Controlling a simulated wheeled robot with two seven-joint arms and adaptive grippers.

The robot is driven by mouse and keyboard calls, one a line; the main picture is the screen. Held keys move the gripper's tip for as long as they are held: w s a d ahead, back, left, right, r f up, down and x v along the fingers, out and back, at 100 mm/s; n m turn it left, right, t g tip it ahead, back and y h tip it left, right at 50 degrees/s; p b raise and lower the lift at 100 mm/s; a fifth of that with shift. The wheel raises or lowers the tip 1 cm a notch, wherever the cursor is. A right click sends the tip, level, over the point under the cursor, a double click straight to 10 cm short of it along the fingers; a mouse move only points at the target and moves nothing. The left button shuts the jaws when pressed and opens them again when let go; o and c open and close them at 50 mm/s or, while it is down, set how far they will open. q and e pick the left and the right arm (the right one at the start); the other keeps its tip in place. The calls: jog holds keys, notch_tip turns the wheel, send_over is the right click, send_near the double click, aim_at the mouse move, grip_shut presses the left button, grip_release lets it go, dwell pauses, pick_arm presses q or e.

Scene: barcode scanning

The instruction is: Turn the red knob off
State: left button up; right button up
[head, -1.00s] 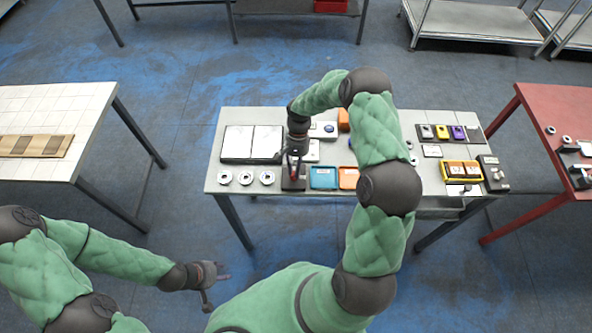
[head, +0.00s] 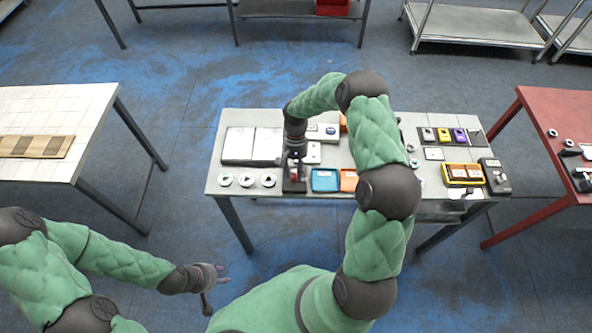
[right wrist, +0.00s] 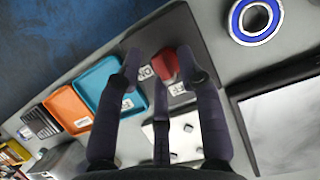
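The red knob (right wrist: 166,65) sits on a dark box (right wrist: 178,95) with small white labels. In the head view the dark box (head: 293,187) stands near the front edge of the table, partly hidden under my right gripper (head: 294,168). In the right wrist view my right gripper (right wrist: 164,72) has its fingers spread around the red knob. A gap shows on the left side of the knob; contact on the right side cannot be told. My left gripper (head: 214,278) hangs empty in front of the table with its fingers apart.
A blue tray (head: 325,180) and an orange tray (head: 349,180) lie just right of the box. Several ring bearings (head: 246,180) lie to its left, with a pale two-part panel (head: 252,145) behind them. My right arm hides the middle of the table.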

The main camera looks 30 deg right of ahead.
jog(key=shift+s+f, duration=0.1)
jog(key=shift+f, duration=0.05)
dwell(0.3)
jog(key=shift+w+d+r, duration=0.2)
jog(key=shift+w+r, duration=0.1)
jog(key=shift+r, duration=0.3)
jog(key=v, duration=1)
jog(key=shift+r, duration=0.4)
